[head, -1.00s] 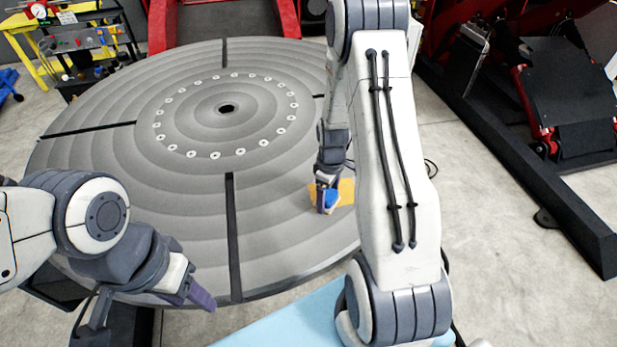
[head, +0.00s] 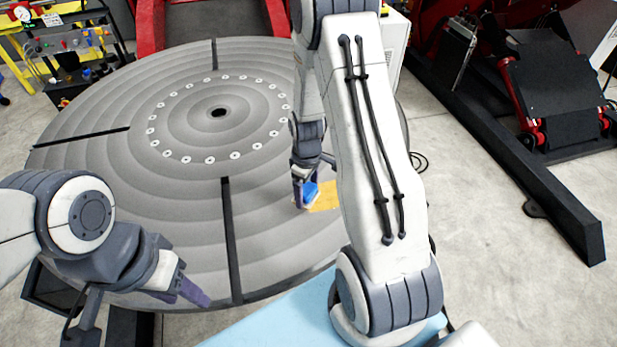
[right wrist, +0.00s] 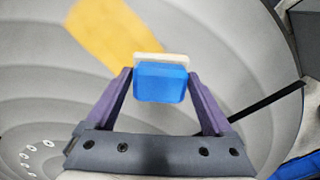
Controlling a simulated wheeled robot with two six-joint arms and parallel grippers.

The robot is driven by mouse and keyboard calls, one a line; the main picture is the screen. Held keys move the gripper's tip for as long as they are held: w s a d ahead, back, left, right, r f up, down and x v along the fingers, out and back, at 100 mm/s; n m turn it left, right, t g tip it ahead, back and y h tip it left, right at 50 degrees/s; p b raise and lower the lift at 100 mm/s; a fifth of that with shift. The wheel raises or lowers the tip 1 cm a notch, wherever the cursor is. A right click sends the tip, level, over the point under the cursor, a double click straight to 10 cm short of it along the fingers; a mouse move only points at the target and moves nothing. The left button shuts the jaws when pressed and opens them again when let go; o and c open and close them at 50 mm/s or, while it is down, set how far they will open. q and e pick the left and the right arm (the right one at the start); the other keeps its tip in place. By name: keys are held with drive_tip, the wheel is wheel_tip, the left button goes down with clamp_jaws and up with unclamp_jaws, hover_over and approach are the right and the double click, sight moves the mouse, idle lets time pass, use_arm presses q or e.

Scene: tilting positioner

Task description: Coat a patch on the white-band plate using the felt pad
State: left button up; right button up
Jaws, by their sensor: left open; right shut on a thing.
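The felt pad (right wrist: 161,82), a blue block with a pale felt face, is held between the purple fingers of my right gripper (right wrist: 161,88). In the head view the pad (head: 310,193) and right gripper (head: 304,190) are over the round table's near right part. A yellow-orange plate (head: 325,198) lies beside and partly behind them; it also shows in the right wrist view (right wrist: 108,38). The pad overlaps its end there; I cannot tell whether they touch. No white band is visible on it. My left gripper (head: 197,294) is open over the table's near edge, away from the plate.
The large grey round table (head: 110,190) has dark radial slots and a ring of pale holes. A light-blue surface (head: 270,322) is at the near edge. My right arm hides the table's right side. Red machinery (head: 520,90) stands at the right back.

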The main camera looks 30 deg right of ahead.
drive_tip(key=shift+r+p, duration=0.9)
drive_tip(key=shift+r, duration=0.6)
drive_tip(key=shift+f, duration=0.1)
